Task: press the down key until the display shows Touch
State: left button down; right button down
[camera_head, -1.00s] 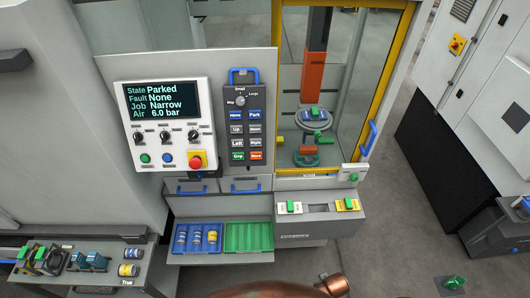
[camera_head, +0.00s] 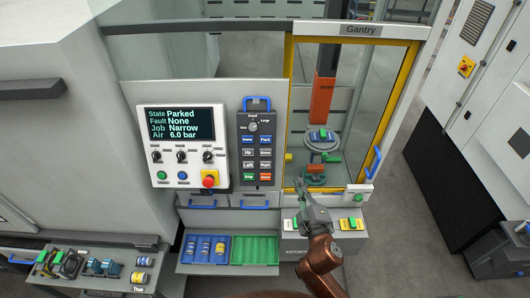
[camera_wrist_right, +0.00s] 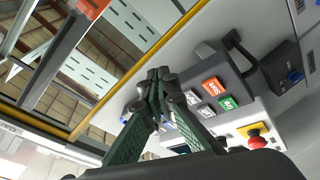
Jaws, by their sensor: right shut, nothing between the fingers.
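The display (camera_head: 181,125) in the head view reads State Parked, Fault None, Job Narrow, Air 6.0 bar. The dark key pendant (camera_head: 257,126) hangs to its right, with a blue handle and rows of keys. The down key (camera_head: 265,152) is a dark key in the second row, right column. My right gripper (camera_head: 299,184) is shut and empty, below and right of the pendant, apart from the keys. In the right wrist view its closed fingers (camera_wrist_right: 158,76) partly cover the pendant, whose orange key (camera_wrist_right: 212,88) and green key (camera_wrist_right: 228,103) show. My left gripper is not in view.
A red stop button (camera_head: 209,178) sits below the display. The yellow-framed gantry window (camera_head: 379,110) stands right of the pendant. Blue and green trays (camera_head: 255,250) lie below, and a shelf with tools and cans (camera_head: 90,277) is at lower left.

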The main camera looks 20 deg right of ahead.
aim_at(266, 152)
jog(key=a+r+n+t+y, duration=0.3)
jog(key=a+r+n+y, duration=0.3)
jog(key=a, duration=0.5)
notch_tip(266, 152, up, 3)
jog(key=w+n, duration=0.1)
jog(key=n, duration=0.1)
jog(key=shift+a+r+n+y, duration=0.15)
jog(key=shift+a+n+y, duration=0.15)
jog(key=shift+a, duration=0.05)
jog(key=w+d+f+b, duration=0.2)
jog(key=w+f+b, duration=0.1)
jog(key=w, duration=0.5)
jog(key=shift+d+b, duration=0.2)
jog(key=shift+b, duration=0.1)
jog(key=shift+w+d+f, duration=0.1)
jog(key=shift+w+f, duration=0.1)
jog(key=shift+w, duration=0.1)
